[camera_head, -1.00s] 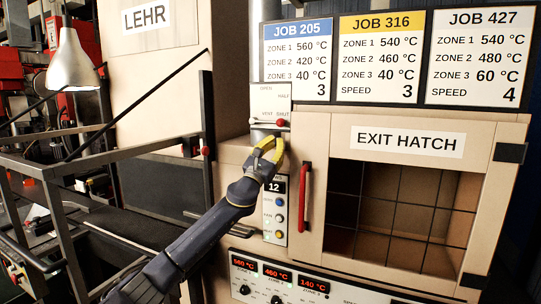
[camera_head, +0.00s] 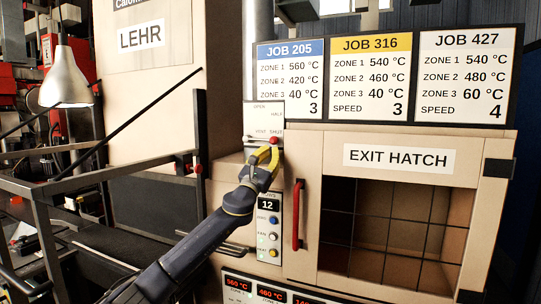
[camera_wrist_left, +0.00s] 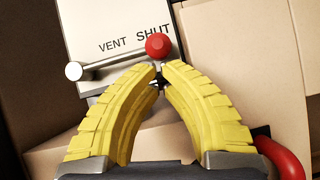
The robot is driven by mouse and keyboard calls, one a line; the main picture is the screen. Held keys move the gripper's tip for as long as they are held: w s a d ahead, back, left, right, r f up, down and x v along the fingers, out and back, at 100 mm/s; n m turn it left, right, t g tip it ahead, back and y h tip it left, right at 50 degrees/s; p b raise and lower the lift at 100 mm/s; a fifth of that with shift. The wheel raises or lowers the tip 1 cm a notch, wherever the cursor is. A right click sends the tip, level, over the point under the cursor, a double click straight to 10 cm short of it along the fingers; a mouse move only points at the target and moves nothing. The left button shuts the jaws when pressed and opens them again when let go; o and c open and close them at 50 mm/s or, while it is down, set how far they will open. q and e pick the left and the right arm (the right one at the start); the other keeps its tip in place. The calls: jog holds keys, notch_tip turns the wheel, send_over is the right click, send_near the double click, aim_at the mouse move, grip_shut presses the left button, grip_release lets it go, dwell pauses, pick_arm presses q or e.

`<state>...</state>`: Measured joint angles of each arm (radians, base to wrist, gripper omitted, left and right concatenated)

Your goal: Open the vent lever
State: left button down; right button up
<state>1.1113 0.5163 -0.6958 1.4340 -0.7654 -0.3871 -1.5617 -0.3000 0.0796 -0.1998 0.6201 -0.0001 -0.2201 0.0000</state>
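The vent lever (camera_wrist_left: 115,60) is a thin pale bar on a white plate (camera_head: 264,120) marked OPEN, HALF and VENT SHUT. It runs from a round pale pivot at the left to a red ball knob (camera_wrist_left: 158,45) beside the word SHUT. In the head view the red knob (camera_head: 275,141) sits at the plate's lower right. My left gripper (camera_head: 273,151) is just below the knob. In the left wrist view its yellow fingertips (camera_wrist_left: 159,70) come together just under the knob, with no clear grip on it. My right gripper is not in view.
A control panel (camera_head: 269,220) with a 12 display and coloured buttons is below the plate. Metal railings (camera_head: 110,172) are at the left.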

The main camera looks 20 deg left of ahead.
pick_arm(q)
jog(key=shift+d+r+n+t+y, duration=0.15)
jog(key=shift+r+n+y, duration=0.2)
jog(key=shift+n+y, duration=0.3)
jog(key=shift+d+r+n+t+y, duration=0.15)
jog(key=shift+r+n+y, duration=0.25)
jog(key=shift+n, duration=0.35)
